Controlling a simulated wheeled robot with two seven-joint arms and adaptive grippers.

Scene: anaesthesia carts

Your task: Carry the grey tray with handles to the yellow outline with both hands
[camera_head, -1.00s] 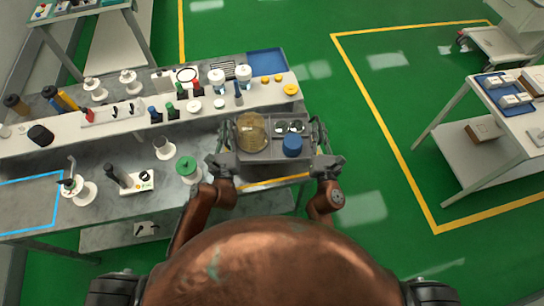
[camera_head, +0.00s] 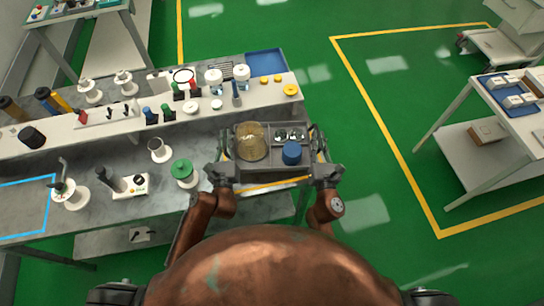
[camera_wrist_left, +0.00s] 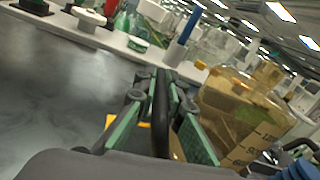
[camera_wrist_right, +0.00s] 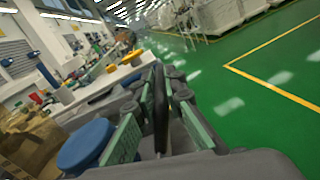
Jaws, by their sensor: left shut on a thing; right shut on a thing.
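The grey tray with handles (camera_head: 268,170) is in the middle of the head view, at the right end of the bench. It holds an amber bottle (camera_head: 251,141), small metal cups (camera_head: 289,135) and a blue round lid (camera_head: 291,152). My left gripper (camera_head: 222,165) is shut on the tray's left handle, and my right gripper (camera_head: 325,165) is shut on its right handle. Both wrist views show the jaws closed around a dark bar. A yellow outline (camera_head: 265,188) shows partly in front of the tray; the tray hides the rest. I cannot tell whether the tray touches the bench.
A raised shelf (camera_head: 150,122) with jars and valves runs behind the tray. A green-topped item (camera_head: 183,170) stands close left of my left gripper. A blue outline (camera_head: 48,205) lies far left. Green floor is open on the right, before a white table (camera_head: 480,150).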

